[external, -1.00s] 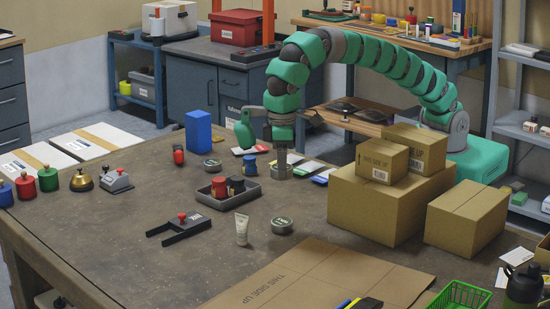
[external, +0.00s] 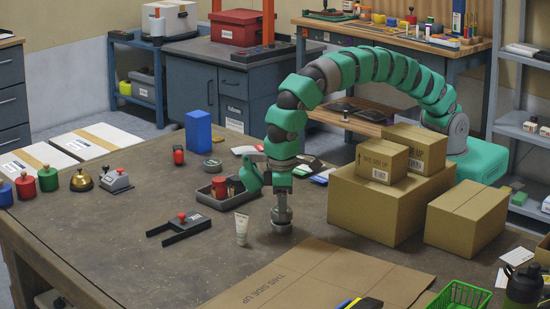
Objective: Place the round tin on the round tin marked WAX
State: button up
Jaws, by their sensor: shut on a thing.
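My gripper (external: 281,205) is shut on a round grey tin (external: 281,214) and points straight down. The held tin is right over a second round tin (external: 281,228) on the table. The two look lined up, one above the other. I cannot tell whether they touch. The top of the lower tin is hidden, so its marking does not show. A third round tin (external: 213,164) lies farther back, beyond the grey tray; its marking is too small to read.
A white tube (external: 241,229) stands close left of the lower tin. A grey tray (external: 212,199) with small items is behind it, left. A black bracket with a red knob (external: 180,229) lies left. Cardboard boxes (external: 371,205) stand right; flat cardboard (external: 318,278) lies in front.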

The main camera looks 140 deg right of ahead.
jog(key=shift+f, duration=0.4)
jog(key=o, duration=1)
jog(key=shift+r, duration=0.1)
notch_tip(320, 180, up, 12)
jog(key=shift+p, duration=0.45)
